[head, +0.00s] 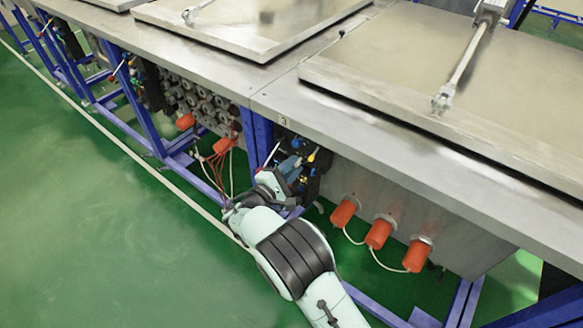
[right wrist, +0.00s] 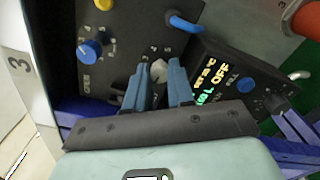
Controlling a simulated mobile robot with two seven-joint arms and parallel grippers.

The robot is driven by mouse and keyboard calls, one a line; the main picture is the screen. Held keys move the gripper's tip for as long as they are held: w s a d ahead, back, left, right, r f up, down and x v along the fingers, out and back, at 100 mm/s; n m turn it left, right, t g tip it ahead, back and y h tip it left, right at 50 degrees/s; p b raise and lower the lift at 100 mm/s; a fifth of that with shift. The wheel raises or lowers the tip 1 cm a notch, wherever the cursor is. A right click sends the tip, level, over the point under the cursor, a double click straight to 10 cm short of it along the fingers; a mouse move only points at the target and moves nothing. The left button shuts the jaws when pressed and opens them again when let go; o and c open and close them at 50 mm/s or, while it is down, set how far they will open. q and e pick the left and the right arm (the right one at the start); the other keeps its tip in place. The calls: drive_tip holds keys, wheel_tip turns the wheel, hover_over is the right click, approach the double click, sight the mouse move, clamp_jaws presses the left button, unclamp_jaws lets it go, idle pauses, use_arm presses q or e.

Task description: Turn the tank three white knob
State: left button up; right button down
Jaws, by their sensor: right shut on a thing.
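The white knob (right wrist: 159,69) sits on the dark control panel (right wrist: 120,60) of the tank marked 3. It shows between the fingertips of my right gripper (right wrist: 165,73), whose blue fingers are closed on it. The fingers partly cover the knob's lower side and some of the markings around it. In the head view my right gripper (head: 291,171) reaches under the tabletop edge to the panel, and the knob cannot be made out there. My left gripper is not in view.
A blue knob (right wrist: 90,50) and a yellow knob (right wrist: 103,4) are on the same panel. A display reading OFF (right wrist: 220,72) is right of the fingers, with a blue tube (right wrist: 185,23) above. Orange plugs (head: 379,232) with cables stand right of my arm. The steel tabletop (head: 400,140) overhangs.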

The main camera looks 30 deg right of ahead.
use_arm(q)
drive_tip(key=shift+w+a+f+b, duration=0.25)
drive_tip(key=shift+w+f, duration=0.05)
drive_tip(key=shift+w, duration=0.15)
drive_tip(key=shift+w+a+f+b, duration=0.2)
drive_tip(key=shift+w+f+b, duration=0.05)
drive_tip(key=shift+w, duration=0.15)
use_arm(e)
drive_tip(key=shift+m, duration=2.3)
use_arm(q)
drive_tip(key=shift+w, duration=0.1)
use_arm(e)
drive_tip(key=shift+a, duration=0.1)
drive_tip(key=c, duration=1)
unclamp_jaws()
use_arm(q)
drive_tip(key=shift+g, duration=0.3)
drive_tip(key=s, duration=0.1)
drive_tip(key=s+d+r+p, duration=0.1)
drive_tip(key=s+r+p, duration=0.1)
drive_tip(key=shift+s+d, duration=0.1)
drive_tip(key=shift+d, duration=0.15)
use_arm(e)
drive_tip(key=v, duration=1.3)
drive_tip(key=shift+s+a, duration=0.1)
drive_tip(key=shift+a, duration=0.05)
